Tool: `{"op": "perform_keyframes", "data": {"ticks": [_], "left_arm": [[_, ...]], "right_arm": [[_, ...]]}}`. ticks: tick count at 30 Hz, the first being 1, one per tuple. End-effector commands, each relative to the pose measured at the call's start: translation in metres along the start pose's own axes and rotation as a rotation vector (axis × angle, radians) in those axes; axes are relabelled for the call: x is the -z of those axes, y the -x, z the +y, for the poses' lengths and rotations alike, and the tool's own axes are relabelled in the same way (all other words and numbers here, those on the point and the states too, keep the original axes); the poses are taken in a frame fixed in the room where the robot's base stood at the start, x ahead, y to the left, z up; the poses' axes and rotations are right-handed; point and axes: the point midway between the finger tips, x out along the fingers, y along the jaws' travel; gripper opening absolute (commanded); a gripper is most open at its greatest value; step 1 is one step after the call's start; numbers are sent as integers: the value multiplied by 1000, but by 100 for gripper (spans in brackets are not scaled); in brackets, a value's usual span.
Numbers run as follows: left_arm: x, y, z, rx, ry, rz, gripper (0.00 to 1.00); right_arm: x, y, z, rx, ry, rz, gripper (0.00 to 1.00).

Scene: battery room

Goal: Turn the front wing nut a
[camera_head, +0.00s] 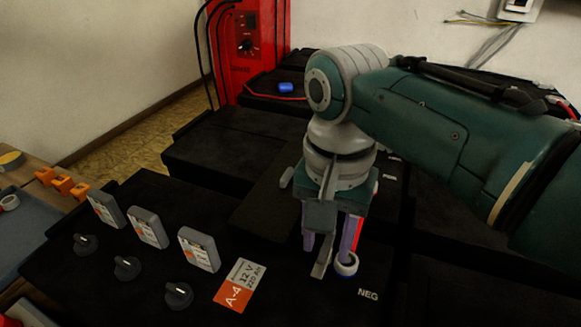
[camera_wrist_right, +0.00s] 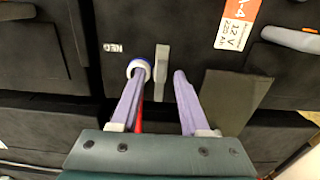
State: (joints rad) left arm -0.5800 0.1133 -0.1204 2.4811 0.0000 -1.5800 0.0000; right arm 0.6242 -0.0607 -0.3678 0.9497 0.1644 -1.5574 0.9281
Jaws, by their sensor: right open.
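A narrow grey piece, which looks like the front wing nut a (camera_head: 321,263), stands on the black battery top (camera_head: 210,308) left of the NEG label. In the right wrist view, this grey piece (camera_wrist_right: 162,68) is just beyond the space between the two pale purple fingers. My right gripper (camera_head: 330,250) points down, open. A white and blue ring (camera_head: 346,265) sits at the tip of one finger; the ring (camera_wrist_right: 138,69) shows in the wrist view too. I cannot tell whether the fingers touch anything. My left gripper is not in view.
Three grey labelled blocks (camera_head: 147,228) and three black knobs (camera_head: 127,267) stand to the left on the battery. An orange A-4 label (camera_head: 238,286) lies flat nearby. Other black batteries surround it. A red cabinet (camera_head: 249,45) stands behind. Something red runs beside one finger.

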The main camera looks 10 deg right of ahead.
Motion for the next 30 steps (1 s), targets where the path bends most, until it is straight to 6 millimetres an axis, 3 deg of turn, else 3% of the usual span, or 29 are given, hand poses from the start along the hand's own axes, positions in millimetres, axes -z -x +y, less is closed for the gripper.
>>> {"op": "perform_keyframes", "data": {"ticks": [8, 20, 30], "left_arm": [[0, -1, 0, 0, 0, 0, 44], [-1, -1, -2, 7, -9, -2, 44], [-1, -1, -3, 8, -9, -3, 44]], "right_arm": [[0, -2, 0, 1, 1, 0, 45], [0, -2, 0, 0, 0, 0, 1], [0, -2, 0, 0, 0, 0, 0]]}}
